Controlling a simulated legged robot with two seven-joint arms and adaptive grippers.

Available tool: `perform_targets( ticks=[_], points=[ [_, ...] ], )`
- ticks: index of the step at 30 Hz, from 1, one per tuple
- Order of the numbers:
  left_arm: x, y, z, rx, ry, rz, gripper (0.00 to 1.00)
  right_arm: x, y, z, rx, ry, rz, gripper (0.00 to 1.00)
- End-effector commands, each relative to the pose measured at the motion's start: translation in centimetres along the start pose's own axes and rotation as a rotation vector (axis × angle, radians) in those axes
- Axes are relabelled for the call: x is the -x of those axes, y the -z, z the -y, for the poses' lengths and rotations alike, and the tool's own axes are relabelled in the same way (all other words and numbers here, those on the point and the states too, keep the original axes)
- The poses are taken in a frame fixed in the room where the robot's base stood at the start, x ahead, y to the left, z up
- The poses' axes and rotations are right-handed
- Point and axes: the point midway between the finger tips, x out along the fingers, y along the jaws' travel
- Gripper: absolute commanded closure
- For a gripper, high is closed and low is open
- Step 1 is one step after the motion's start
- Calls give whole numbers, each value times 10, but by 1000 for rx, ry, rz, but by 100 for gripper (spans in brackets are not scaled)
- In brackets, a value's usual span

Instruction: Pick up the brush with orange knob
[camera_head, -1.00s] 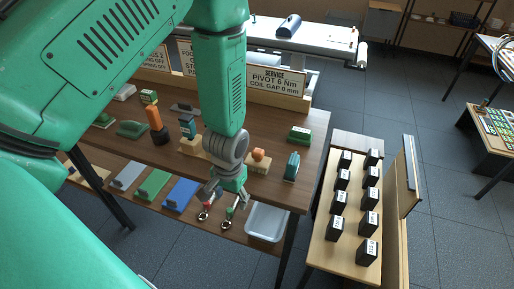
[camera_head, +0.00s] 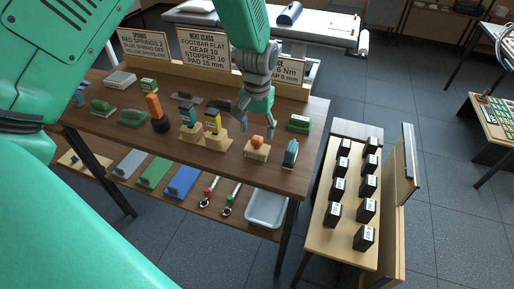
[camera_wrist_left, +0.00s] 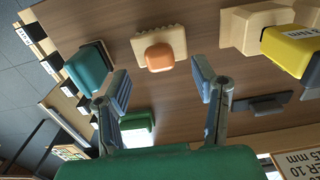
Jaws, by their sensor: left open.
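The brush with orange knob (camera_head: 257,142) stands on the brown wooden table, a pale block with a rounded orange knob on top, near the table's right end. In the left wrist view the brush (camera_wrist_left: 160,56) lies beyond the fingertips, roughly centred between them. My left gripper (camera_head: 256,122) is open and empty, pointing down above the tabletop, just behind the brush in the head view. A gap shows between the fingers and the knob in the left wrist view. My right gripper is in neither view.
A teal block (camera_head: 290,154) stands to the brush's right, a green one (camera_head: 299,123) behind it, and a yellow-topped block (camera_head: 213,121) to its left. Sign boards (camera_head: 203,50) line the table's back. A side table (camera_head: 322,250) with several black boxes stands to the right.

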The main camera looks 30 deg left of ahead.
Motion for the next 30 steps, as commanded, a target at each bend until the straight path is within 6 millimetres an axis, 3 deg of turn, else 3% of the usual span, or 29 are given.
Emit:
perform_targets(
  ticks=[5, 13, 22, 23, 27, 30],
  points=[
    [-13, 0, 2, 0, -2, 2, 47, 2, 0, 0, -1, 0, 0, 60],
    [-53, 3, 4, 1, -4, 3, 47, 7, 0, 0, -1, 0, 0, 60],
    [-58, 2, 3, 1, -2, 0, 47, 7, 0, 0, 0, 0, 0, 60],
    [-58, 2, 2, 1, -2, 1, 53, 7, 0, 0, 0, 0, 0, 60],
    [-58, 2, 2, 1, -1, 2, 100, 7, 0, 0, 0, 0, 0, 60],
    [-59, 2, 2, 1, -2, 3, 100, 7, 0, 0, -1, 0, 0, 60]
  ],
)
